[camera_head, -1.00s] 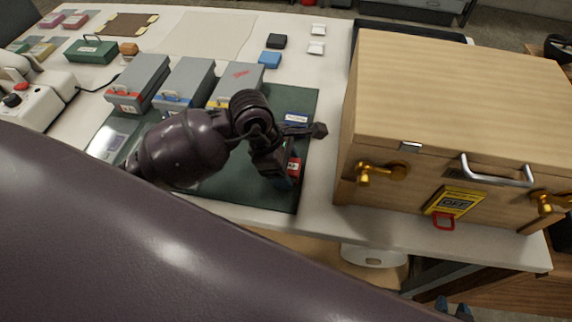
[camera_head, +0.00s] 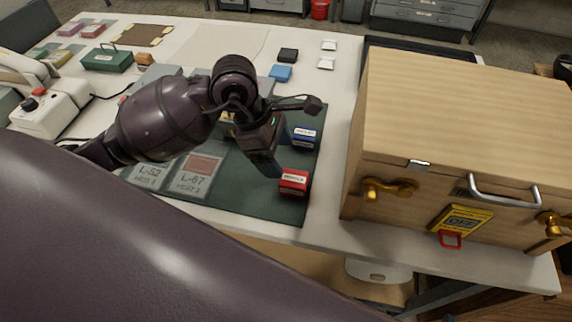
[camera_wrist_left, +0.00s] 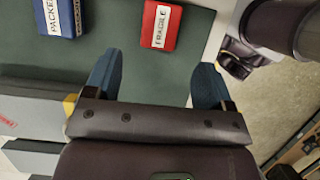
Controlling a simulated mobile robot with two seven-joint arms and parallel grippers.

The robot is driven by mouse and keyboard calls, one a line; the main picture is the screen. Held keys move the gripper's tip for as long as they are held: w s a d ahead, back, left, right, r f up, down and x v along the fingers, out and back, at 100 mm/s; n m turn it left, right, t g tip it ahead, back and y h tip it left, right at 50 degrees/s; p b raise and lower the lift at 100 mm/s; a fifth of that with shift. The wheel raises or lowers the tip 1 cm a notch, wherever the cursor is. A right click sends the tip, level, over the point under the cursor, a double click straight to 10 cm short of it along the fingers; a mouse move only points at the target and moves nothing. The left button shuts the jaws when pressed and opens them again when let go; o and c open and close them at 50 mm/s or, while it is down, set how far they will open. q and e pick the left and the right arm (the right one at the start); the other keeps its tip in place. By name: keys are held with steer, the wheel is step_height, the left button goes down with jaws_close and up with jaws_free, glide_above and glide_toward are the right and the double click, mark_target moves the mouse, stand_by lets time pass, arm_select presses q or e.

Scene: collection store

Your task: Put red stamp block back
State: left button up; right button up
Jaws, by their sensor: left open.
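The red stamp block (camera_head: 294,182), with a white label, sits on the dark green mat (camera_head: 262,200) near its right front edge. In the left wrist view the red block (camera_wrist_left: 160,25) reads FRAGILE and lies beyond the fingertips, between their lines. My left gripper (camera_head: 276,165) is just left of the block and above the mat. Its blue fingers (camera_wrist_left: 157,62) are spread with nothing between them. The blue stamp block (camera_head: 304,137) sits behind the red one; its label reads PACKED in the wrist view (camera_wrist_left: 60,18). My right gripper is not in view.
A wooden case (camera_head: 450,110) with brass latches stands close to the mat's right. Printed places (camera_head: 195,175) show on the mat's left front. Grey boxes stand behind my left arm, partly hidden. Black (camera_head: 288,55) and light-blue (camera_head: 280,73) small blocks lie at the back.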

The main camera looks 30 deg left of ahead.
arm_select(q)
steer(key=v, duration=0.2)
steer(key=shift+a+r, duration=0.15)
steer(key=shift+r, duration=0.1)
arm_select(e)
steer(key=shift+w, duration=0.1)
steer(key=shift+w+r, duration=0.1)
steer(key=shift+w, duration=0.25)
arm_select(q)
steer(key=shift+s, duration=0.1)
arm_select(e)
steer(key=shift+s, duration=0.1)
